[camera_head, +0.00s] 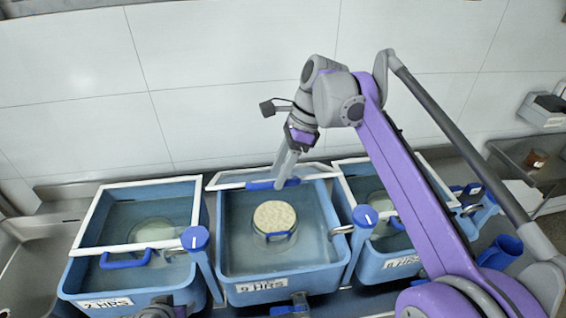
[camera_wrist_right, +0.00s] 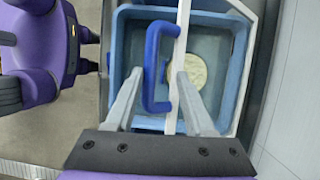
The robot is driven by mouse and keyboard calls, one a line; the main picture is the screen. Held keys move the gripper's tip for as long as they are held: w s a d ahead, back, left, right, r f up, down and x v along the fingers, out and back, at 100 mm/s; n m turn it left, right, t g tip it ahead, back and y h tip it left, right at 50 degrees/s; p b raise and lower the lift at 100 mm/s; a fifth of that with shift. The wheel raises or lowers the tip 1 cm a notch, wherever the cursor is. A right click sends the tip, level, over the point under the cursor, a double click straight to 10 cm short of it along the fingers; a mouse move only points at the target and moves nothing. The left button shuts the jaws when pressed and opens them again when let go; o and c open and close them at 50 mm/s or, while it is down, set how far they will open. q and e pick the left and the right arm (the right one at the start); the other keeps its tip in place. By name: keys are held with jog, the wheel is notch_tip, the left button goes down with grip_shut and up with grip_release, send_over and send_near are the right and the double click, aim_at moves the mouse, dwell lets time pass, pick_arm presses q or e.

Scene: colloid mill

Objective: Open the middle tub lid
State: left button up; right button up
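The middle tub (camera_head: 329,276) is a blue water-filled tub labelled "9 HRS". Its lid (camera_head: 228,180), a clear panel with a white frame, stands raised at the tub's back edge. The lid's blue handle (camera_head: 262,185) is beside my right gripper (camera_head: 283,182), which reaches down from above. In the right wrist view, the blue handle (camera_wrist_right: 152,62) lies between the two spread fingers of my right gripper (camera_wrist_right: 161,75), with gaps visible. The lid's white frame bar (camera_wrist_right: 181,50) shows nearly edge-on near the right finger. My left gripper cannot be made out.
A pale round block (camera_head: 273,215) sits in the middle tub. The left tub (camera_head: 70,281) and right tub (camera_head: 372,268) have lids lying down. Blue-capped posts (camera_head: 196,240) stand between tubs. A wall (camera_head: 230,90) rises close behind.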

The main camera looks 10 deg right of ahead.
jog(key=v, duration=1)
jog(key=shift+r, duration=0.35)
